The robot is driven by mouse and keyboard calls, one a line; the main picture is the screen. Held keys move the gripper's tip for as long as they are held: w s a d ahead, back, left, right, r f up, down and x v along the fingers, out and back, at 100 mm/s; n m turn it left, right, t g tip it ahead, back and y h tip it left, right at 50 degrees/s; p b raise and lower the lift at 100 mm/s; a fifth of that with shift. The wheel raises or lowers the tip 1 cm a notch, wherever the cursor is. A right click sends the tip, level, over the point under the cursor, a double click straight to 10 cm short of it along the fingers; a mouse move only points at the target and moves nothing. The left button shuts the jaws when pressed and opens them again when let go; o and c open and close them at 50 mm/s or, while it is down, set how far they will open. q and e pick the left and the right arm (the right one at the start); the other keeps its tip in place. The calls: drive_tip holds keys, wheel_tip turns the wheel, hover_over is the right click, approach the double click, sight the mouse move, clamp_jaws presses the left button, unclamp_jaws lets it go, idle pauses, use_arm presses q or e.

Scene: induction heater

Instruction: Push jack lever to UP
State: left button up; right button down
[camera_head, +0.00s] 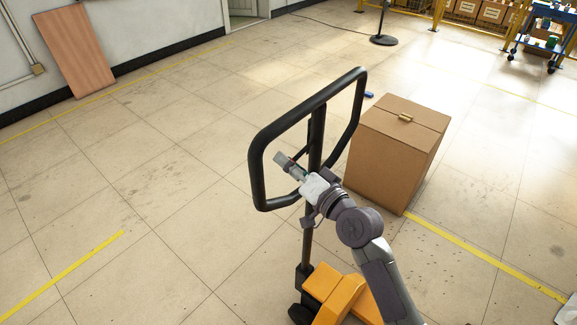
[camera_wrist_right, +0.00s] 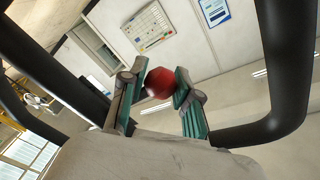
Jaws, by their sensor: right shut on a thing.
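The pallet jack's black loop handle (camera_head: 359,92) stands upright on its post, above the yellow jack body (camera_head: 334,288). My right gripper (camera_head: 286,162) is inside the loop, in front of the post. In the right wrist view, the jack lever's red knob (camera_wrist_right: 159,82) sits between the two green-padded fingers of the same gripper (camera_wrist_right: 155,93), which is shut on it. The black handle bars (camera_wrist_right: 287,65) pass on both sides of the fingers. In the head view the lever is hidden behind my gripper, so its position cannot be told. My left gripper is not in view.
A closed cardboard box (camera_head: 388,150) stands on the floor just right of the handle. A brown board (camera_head: 77,50) leans on the wall at the upper left. A blue cart (camera_head: 541,40) is at the far upper right. The tiled floor left of the jack is clear.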

drive_tip(key=f+n+b, duration=0.1)
drive_tip(key=b, duration=0.1)
drive_tip(key=f+n+b, duration=0.2)
drive_tip(key=shift+w+d+y, duration=0.2)
drive_tip(key=shift+y, duration=0.1)
drive_tip(key=shift+w+d+n+b, duration=0.1)
drive_tip(key=shift+n+b, duration=0.4)
drive_tip(key=shift+b, duration=0.15)
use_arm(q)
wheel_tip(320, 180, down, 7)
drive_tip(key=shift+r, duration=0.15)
use_arm(e)
drive_tip(key=shift+r, duration=0.1)
drive_tip(key=c, duration=0.8)
unclamp_jaws()
